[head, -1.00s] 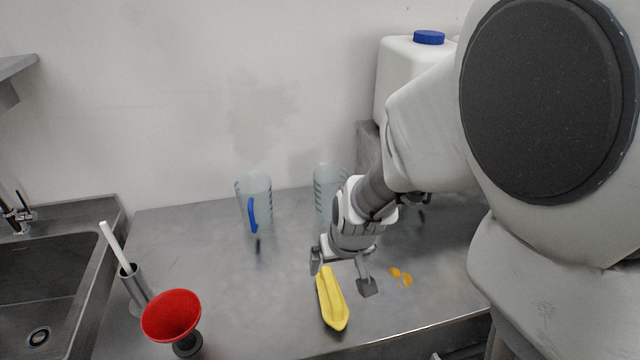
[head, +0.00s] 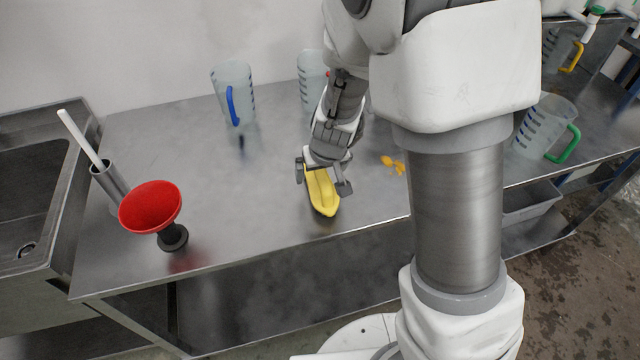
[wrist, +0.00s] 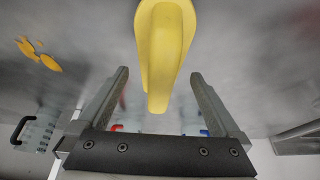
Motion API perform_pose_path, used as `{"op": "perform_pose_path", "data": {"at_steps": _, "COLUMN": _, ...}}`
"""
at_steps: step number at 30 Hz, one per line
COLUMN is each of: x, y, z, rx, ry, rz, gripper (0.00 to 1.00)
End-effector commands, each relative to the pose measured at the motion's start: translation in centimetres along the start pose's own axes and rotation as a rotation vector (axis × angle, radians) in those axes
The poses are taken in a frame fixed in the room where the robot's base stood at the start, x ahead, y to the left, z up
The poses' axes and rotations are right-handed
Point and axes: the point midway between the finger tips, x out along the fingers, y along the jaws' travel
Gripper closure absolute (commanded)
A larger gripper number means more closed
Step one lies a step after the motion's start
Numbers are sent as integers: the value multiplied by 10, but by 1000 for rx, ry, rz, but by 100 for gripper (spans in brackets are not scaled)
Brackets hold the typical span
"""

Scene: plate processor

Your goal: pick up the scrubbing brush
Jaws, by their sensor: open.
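The scrubbing brush (head: 322,198) appears to be the long yellow object lying on the metal table, near its front edge. My gripper (head: 322,182) is open and points down at it, with one finger on each side in the head view. In the wrist view the brush (wrist: 163,50) runs from the top edge down into the gap between the two fingers of my gripper (wrist: 160,77). Clear space shows between the brush and each finger, so it is not held. The brush's far end is cut off in the wrist view.
A red funnel (head: 150,207) on a dark stand and a grey cylinder (head: 110,182) with a white stick are at the left. Jugs with blue (head: 236,85) and green (head: 545,125) handles stand farther off. Small orange pieces (head: 392,163) lie right of my gripper.

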Motion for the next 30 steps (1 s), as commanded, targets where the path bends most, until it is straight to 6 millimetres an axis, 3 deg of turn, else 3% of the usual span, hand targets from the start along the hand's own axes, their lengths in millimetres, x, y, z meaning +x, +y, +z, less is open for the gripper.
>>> {"op": "perform_pose_path", "data": {"at_steps": 1, "x": 12, "y": 1, "z": 2, "rx": 1, "ry": -2, "rz": 1, "gripper": 0}}
{"op": "perform_pose_path", "data": {"at_steps": 4, "x": 21, "y": 1, "z": 2, "rx": 1, "ry": -2, "rz": 0, "gripper": 0}}
{"op": "perform_pose_path", "data": {"at_steps": 13, "x": 23, "y": 0, "z": 0, "rx": 0, "ry": 0, "rz": 0, "gripper": 2}}
{"op": "perform_pose_path", "data": {"at_steps": 28, "x": 22, "y": 0, "z": 0, "rx": 0, "ry": 0, "rz": 0, "gripper": 92}}
{"op": "perform_pose_path", "data": {"at_steps": 30, "x": 22, "y": 0, "z": 0, "rx": 0, "ry": 0, "rz": 0, "gripper": 93}}
